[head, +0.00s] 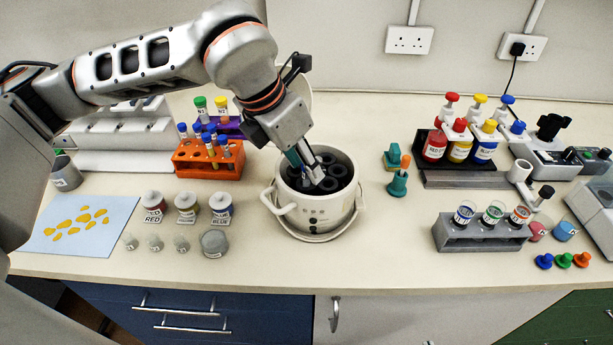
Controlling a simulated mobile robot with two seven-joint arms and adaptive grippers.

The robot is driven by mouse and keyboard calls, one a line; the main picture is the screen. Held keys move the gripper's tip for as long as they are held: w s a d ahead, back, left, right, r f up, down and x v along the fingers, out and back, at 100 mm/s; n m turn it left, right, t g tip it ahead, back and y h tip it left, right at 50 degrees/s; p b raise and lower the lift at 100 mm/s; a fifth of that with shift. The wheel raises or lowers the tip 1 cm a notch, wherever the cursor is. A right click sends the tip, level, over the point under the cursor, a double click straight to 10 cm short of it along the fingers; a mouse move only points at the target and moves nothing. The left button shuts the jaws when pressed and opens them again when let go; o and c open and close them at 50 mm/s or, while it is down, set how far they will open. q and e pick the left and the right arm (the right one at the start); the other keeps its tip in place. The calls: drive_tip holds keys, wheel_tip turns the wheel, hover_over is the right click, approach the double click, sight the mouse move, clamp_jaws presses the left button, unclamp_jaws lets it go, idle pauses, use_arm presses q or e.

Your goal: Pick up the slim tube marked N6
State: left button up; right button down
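My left gripper (313,177) points down into the open white round pot-like device (316,208), whose dark inside has several round wells. Its fingertips are partly hidden there, so I cannot tell whether it holds anything. My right gripper is not in view.
Red, yellow and blue labelled jars (186,208) stand left of the device, with small grey weights in front. A grey rack (484,236) of three cups stands at the right. The counter between the device and this rack is mostly clear, apart from green stands (398,180).

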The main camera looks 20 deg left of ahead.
use_arm(q)
drive_tip(key=shift+x, duration=1.15)
drive_tip(key=c, duration=0.8)
drive_tip(key=shift+c, duration=0.2)
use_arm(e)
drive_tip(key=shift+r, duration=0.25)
use_arm(q)
drive_tip(key=shift+r, duration=0.15)
